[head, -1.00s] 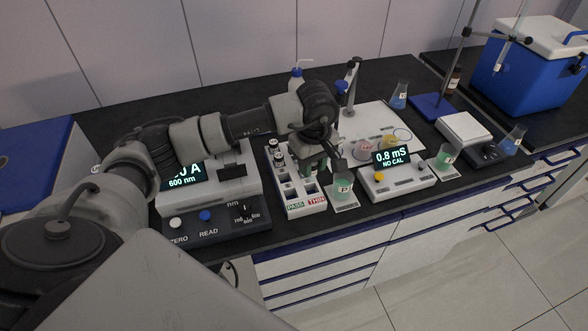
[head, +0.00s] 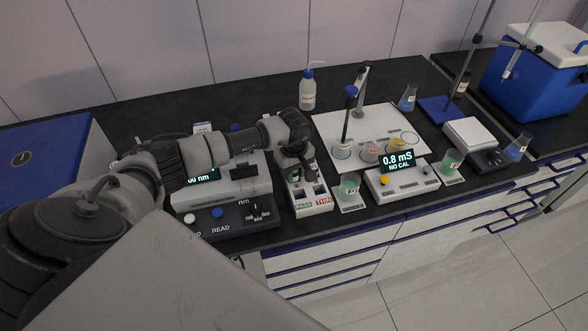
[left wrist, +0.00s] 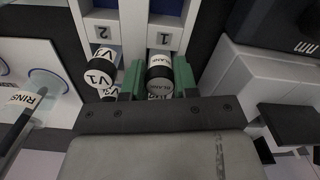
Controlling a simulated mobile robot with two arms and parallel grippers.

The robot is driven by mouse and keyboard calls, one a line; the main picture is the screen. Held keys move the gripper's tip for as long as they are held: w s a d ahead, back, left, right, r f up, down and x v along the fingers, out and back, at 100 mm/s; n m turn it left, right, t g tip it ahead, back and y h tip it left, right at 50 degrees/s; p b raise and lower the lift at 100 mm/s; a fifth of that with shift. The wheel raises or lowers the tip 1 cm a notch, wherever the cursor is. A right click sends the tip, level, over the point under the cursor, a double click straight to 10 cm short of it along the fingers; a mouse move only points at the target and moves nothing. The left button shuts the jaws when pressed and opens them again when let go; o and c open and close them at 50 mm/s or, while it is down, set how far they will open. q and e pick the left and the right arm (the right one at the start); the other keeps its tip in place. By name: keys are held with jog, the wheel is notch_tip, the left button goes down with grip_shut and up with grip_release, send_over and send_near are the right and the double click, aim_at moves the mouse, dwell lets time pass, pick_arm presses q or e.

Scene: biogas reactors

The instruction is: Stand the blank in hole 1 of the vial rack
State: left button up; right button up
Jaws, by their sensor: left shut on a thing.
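The blank (left wrist: 160,70), a vial with a dark cap and a white label, is between the green fingers of my left gripper (left wrist: 158,78). It is beside the 1 mark (left wrist: 163,40) on the white vial rack (left wrist: 133,30). Vial V1 (left wrist: 101,72) is beside the 2 mark. In the head view my left gripper (head: 300,168) is over the rack (head: 314,207), and the arm hides the rack's rear. The blank's lower end is hidden, so I cannot tell how deep it sits. My right gripper is not in view.
The photometer (head: 230,216) stands left of the rack. A green beaker (head: 349,187) and the conductivity meter (head: 400,182) stand to the right. Behind are a white mat (head: 330,125) with several beakers and a wash bottle (head: 308,92).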

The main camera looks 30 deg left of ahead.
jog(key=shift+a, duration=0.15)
pick_arm(q)
jog(key=shift+f, duration=0.1)
jog(key=o, duration=0.9)
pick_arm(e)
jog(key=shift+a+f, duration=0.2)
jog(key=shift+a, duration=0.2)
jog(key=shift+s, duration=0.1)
pick_arm(q)
jog(key=shift+r, duration=0.55)
notch_tip(320, 180, up, 11)
jog(key=b, duration=0.3)
jog(key=shift+b, duration=0.35)
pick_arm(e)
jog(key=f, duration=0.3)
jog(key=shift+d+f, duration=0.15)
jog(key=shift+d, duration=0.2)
